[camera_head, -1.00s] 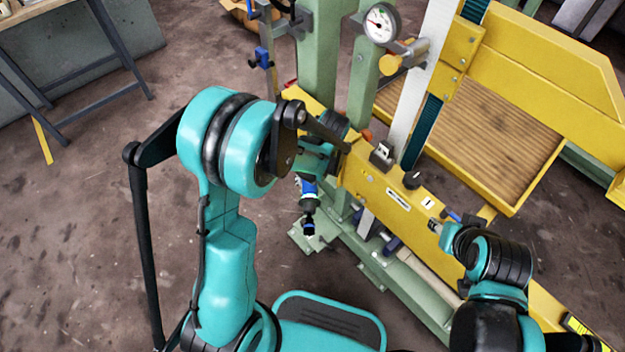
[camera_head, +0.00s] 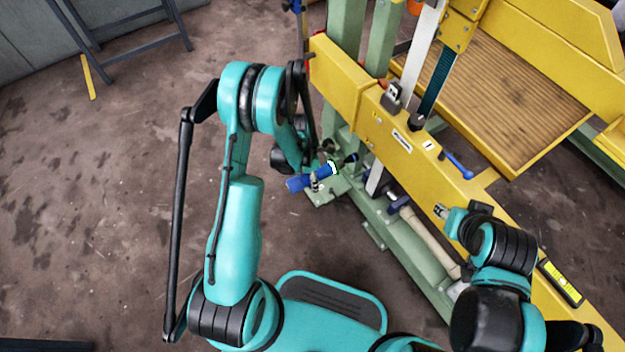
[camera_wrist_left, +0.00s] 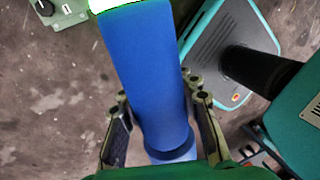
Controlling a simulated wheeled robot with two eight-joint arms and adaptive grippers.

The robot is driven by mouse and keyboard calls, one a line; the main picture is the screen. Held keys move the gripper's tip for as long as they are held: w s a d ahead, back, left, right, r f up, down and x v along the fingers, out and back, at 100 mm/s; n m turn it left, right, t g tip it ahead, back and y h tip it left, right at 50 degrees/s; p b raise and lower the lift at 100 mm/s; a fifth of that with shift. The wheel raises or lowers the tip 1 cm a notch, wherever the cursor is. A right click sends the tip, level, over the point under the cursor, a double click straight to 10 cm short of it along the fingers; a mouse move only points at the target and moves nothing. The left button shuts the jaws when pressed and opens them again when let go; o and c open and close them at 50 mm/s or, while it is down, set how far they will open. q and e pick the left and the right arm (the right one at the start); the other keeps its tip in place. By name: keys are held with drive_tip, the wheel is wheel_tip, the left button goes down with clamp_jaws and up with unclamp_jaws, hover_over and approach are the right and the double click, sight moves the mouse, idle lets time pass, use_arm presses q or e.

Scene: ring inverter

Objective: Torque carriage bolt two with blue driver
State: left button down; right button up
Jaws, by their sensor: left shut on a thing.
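The blue driver (camera_head: 300,183) is in my left gripper (camera_head: 317,178), left of the yellow beam (camera_head: 375,125). It lies nearly level in the head view, with its blue end to the left and a white-green band and dark tip towards the machine. In the left wrist view its thick blue handle (camera_wrist_left: 150,75) stands between the two fingers of my left gripper (camera_wrist_left: 160,125). The driver's tip is out of that view. My right gripper (camera_head: 442,211) is low beside the yellow beam, small and partly hidden by its own arm. I cannot make out carriage bolt two.
A grey block (camera_head: 391,98) and a black knob (camera_head: 416,122) sit on the yellow beam. A blue-handled tool (camera_head: 457,165) lies by its far edge. Green posts and rails (camera_head: 420,250) stand close right of the driver. The floor (camera_head: 100,220) to the left is open.

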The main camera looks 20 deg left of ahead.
use_arm(q)
drive_tip(key=shift+s+f+n, duration=0.2)
drive_tip(key=shift+s+n, duration=0.1)
drive_tip(key=shift+n, duration=0.2)
drive_tip(key=w+d, duration=0.4)
drive_tip(key=w, duration=0.1)
idle(0.5)
drive_tip(key=shift+w+d, duration=0.7)
drive_tip(key=shift+w, duration=0.25)
idle(2.4)
drive_tip(key=shift+s, duration=0.1)
idle(1.0)
drive_tip(key=shift+s+a, duration=0.8)
drive_tip(key=shift+s, duration=0.2)
drive_tip(key=shift+s+a, duration=0.75)
drive_tip(key=shift+s, duration=0.2)
